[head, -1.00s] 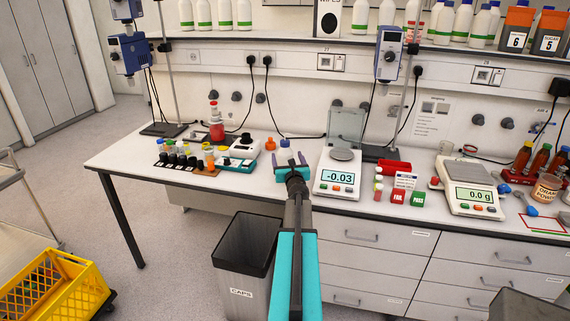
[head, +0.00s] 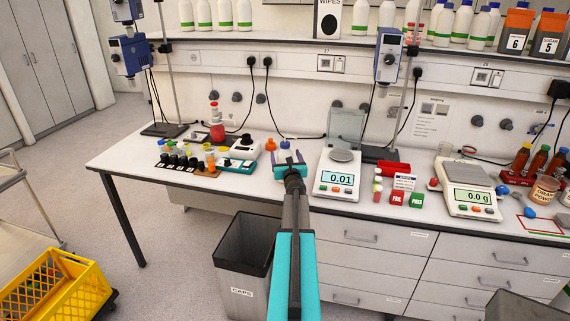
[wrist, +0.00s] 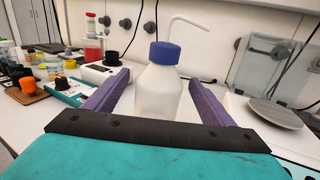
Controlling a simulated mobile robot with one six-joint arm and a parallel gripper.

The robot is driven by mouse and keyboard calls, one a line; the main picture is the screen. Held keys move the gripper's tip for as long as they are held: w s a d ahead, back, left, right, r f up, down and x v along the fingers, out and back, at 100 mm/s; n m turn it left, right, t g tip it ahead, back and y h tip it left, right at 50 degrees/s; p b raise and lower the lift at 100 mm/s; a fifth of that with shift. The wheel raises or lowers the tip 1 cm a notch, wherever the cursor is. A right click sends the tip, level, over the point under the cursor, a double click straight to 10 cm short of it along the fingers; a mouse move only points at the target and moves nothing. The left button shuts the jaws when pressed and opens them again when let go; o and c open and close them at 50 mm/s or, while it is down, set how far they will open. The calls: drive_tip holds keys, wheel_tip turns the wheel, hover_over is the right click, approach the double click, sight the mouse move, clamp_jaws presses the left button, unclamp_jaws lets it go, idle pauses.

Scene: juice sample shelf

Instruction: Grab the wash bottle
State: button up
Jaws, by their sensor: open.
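The wash bottle (wrist: 158,92) is white with a blue cap and a bent white spout. It stands upright on the bench in the wrist view, between the two purple fingers of my gripper (wrist: 159,78). The fingers are spread, with a gap on each side of the bottle. In the head view, the blue cap of the wash bottle (head: 285,144) shows just beyond my gripper (head: 287,157), which hides most of its body. The lower part of the bottle is hidden by my gripper in the wrist view.
A balance (head: 337,178) stands close on the right. A teal-and-white device (head: 238,158) and a rack of small jars (head: 180,163) stand on the left. A red-bodied bottle (head: 217,130) stands further back. A caps bin (head: 243,265) is below the bench edge.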

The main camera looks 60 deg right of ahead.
drive_tip(key=shift+w+d, duration=0.45)
drive_tip(key=shift+d, duration=0.1)
drive_tip(key=c, duration=2)
drive_tip(key=shift+o, duration=0.2)
drive_tip(key=shift+r, duration=0.15)
drive_tip(key=shift+r+p, duration=0.7)
drive_tip(key=shift+r, duration=4.2)
